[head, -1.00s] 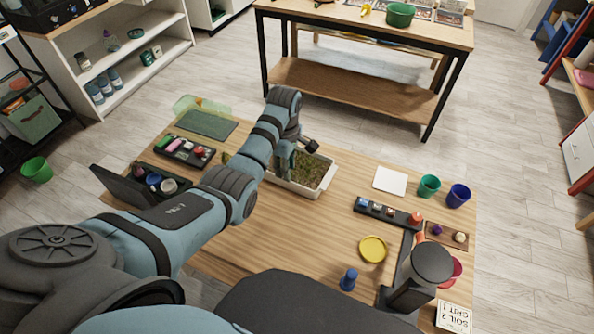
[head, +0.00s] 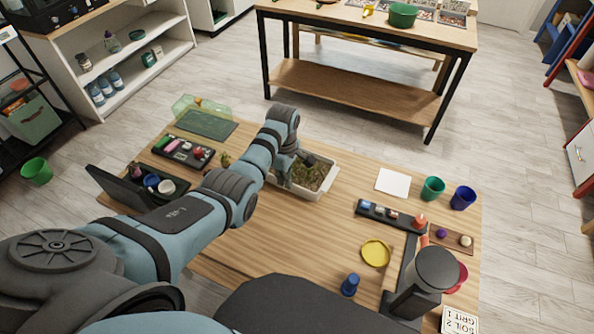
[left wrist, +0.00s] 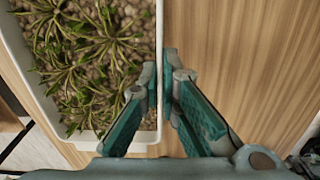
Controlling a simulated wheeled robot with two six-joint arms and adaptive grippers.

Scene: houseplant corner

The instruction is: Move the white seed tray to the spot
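The white seed tray (head: 329,181), filled with gravel and small green plants, sits on the wooden table in the head view, left of a blank white square (head: 393,181). In the left wrist view its white rim (left wrist: 159,28) runs up between the fingers. My left gripper (left wrist: 160,76) has one finger inside the tray and one outside, with the tips closed against the wall. In the head view the left gripper (head: 285,168) is at the tray's left end, partly hidden by its own arm. My right gripper is not in view.
A green cup (head: 432,188) and a blue cup (head: 463,197) stand right of the white square. A black strip with small items (head: 392,215) and a yellow dish (head: 376,253) lie nearer. A dark tray of colored items (head: 183,151) lies left. Bare wood surrounds the yellow dish.

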